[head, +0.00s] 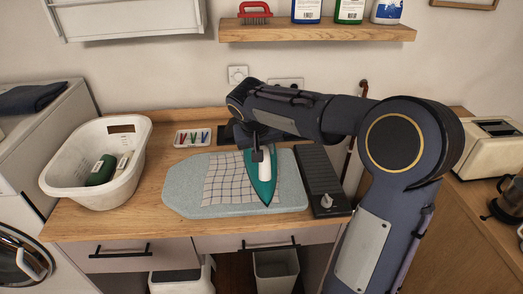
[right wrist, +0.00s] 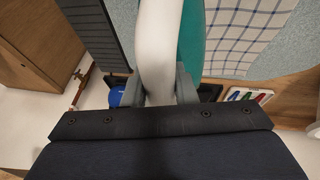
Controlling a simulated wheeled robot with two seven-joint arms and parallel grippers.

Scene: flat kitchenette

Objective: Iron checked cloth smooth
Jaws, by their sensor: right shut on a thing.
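The checked cloth (head: 221,185), white with dark lines, lies flat on the pale blue ironing board (head: 182,193) in the head view. It also shows at the upper right of the right wrist view (right wrist: 240,30). The teal and white iron (head: 264,182) is on the right part of the cloth, its pointed tip toward the front edge of the board. My right gripper (head: 258,152) is shut on the iron's white handle (right wrist: 158,50). Whether the iron's sole touches the cloth is hard to tell. The cloth under the iron is hidden. My left gripper is not in view.
A dark ribbed mat (head: 319,172) with a small white object (head: 326,201) lies right of the board. A white basket (head: 62,179) holding bottles stands at the left. A tray of colored pegs (head: 192,138) lies behind the board. A shelf (head: 318,31) hangs above.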

